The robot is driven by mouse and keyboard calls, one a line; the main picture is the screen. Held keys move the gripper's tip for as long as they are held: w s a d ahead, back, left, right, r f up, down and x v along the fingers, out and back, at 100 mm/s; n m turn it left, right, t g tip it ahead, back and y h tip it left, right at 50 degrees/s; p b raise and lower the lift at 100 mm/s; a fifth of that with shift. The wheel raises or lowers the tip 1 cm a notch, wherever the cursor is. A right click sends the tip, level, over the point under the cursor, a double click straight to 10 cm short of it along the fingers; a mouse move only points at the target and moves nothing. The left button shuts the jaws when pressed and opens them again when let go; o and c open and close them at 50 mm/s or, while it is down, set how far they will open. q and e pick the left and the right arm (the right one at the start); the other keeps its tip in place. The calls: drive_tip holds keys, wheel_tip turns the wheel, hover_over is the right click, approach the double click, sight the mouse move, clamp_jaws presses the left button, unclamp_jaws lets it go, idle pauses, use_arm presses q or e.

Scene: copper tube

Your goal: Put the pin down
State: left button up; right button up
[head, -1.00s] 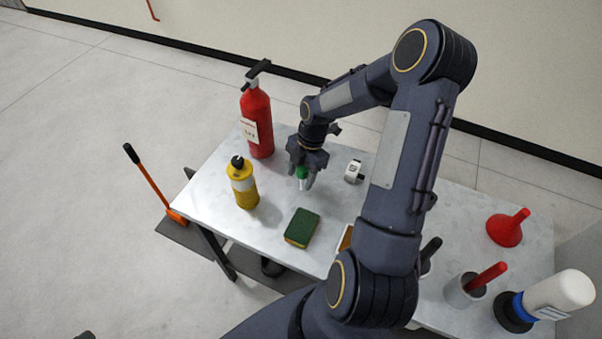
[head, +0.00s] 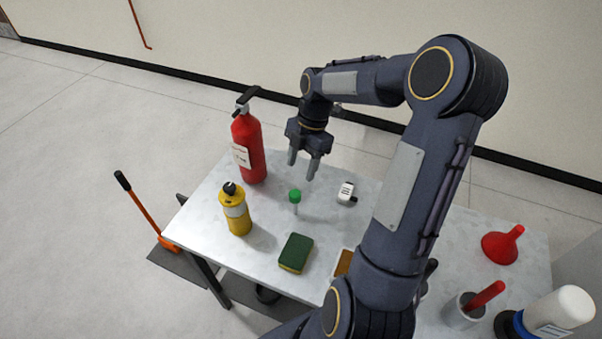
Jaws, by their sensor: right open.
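The pin (head: 295,199) has a green head and a pale shank. It stands upright on the table, between the yellow bottle and the small white item. My right gripper (head: 302,172) is open and empty above and slightly behind the pin, with its fingers pointing down. The fingers are apart from the pin. My left gripper is not in view.
The grey table (head: 215,222) holds a red fire extinguisher (head: 249,150), a yellow bottle (head: 236,212), a green sponge (head: 296,253) and a small white item (head: 346,192). A red funnel (head: 502,245) stands at the right. My right arm hides part of the table.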

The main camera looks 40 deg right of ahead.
drive_tip(key=s+a+r+m+t, duration=0.3)
drive_tip(key=s+a+r+m, duration=0.6)
drive_tip(key=m, duration=0.1)
drive_tip(key=s+a+m+t, duration=0.2)
drive_tip(key=s+a+m, duration=0.5)
drive_tip(key=m, duration=0.3)
drive_tip(key=shift+s+f+m+t+y, duration=0.3)
drive_tip(key=shift+s+t+y, duration=0.1)
drive_tip(key=shift+s, duration=0.35)
